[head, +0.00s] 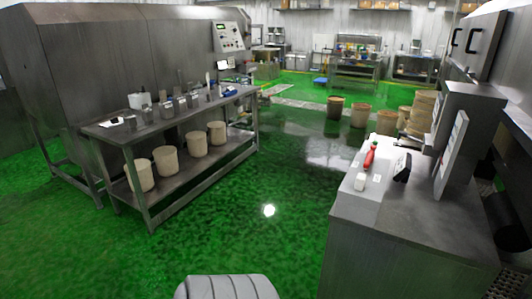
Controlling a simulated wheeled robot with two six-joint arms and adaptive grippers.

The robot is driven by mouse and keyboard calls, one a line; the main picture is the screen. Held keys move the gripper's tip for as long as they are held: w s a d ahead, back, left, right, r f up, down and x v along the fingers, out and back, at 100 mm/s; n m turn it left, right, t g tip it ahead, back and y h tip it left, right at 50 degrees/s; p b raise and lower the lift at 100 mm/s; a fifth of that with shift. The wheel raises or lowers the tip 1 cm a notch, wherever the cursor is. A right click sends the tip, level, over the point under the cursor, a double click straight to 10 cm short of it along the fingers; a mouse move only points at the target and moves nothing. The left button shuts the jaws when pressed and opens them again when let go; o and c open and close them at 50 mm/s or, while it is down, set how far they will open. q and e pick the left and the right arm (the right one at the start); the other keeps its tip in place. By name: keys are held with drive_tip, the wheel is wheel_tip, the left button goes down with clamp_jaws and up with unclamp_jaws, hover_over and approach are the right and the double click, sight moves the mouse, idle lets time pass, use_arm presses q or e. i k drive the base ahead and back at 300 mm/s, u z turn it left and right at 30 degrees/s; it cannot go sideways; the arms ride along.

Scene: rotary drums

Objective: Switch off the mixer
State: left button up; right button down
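A large steel machine (100,60) stands at the left, and a control panel (229,37) with a small display and several buttons is on its far end. I cannot tell for sure whether this is the mixer. Another steel machine (480,50) stands at the right edge, with a box-like unit (462,115) and a pale upright panel (450,155) in front of it. The state of any switch is too small to read. Neither of my grippers is in view.
A steel table (150,128) at the left holds small containers, with several beige buckets (166,160) on its lower shelf. A steel counter (400,225) at the right holds a red bottle (369,157). More buckets stand farther back. The green floor (270,180) between is clear.

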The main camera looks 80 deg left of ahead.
sight(370, 155)
drive_tip(key=u, duration=1.95)
drive_tip(key=i, duration=0.5)
